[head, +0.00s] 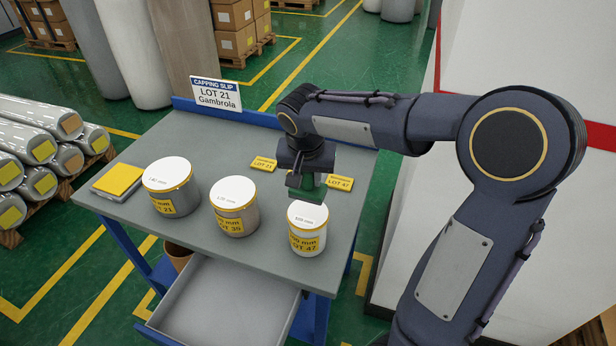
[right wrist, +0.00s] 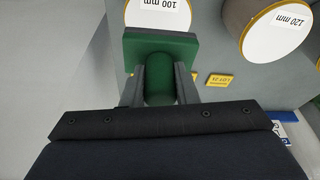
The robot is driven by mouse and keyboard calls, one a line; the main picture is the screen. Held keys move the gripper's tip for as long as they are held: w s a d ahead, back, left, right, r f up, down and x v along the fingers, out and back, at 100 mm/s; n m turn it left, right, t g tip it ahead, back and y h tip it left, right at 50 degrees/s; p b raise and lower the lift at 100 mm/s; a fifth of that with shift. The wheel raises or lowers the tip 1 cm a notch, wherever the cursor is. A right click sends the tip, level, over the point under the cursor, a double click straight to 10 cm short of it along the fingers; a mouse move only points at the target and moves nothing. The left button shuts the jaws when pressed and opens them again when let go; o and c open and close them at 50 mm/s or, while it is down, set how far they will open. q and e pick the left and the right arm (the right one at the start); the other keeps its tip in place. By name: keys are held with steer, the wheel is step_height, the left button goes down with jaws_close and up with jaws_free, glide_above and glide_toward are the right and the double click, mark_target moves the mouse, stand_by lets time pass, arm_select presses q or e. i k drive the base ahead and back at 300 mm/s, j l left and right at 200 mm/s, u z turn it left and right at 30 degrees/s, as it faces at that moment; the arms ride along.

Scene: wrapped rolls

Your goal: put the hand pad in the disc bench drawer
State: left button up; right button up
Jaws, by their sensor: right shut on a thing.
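My right gripper (head: 309,168) is shut on the green hand pad (head: 305,190), above the right part of the bench top behind the smallest roll. In the right wrist view the hand pad (right wrist: 160,47) is a flat green block with a rounded grip, and the fingers (right wrist: 159,88) clasp that grip. The disc bench (head: 290,262) is grey-topped with a blue frame. Its drawer (head: 222,302) is pulled out at the front, and the visible part of its inside looks empty. My left gripper is not in view.
Three white-capped rolls stand along the bench front: LOT 21 (head: 171,188), LOT 39 (head: 235,207) and LOT 47 (head: 307,229). A yellow pad stack (head: 118,180) lies left. Small yellow tags (head: 263,165) and a capping slip sign (head: 216,96) are behind. A white wall block (head: 520,50) stands right.

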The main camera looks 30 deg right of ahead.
mark_target(226, 322)
steer(key=k+j, duration=0.4)
steer(key=i+j, duration=0.1)
steer(key=j, duration=0.25)
steer(key=i+j, duration=0.15)
steer(key=j, duration=0.2)
steer(key=i+j, duration=0.1)
steer(key=j, duration=0.2)
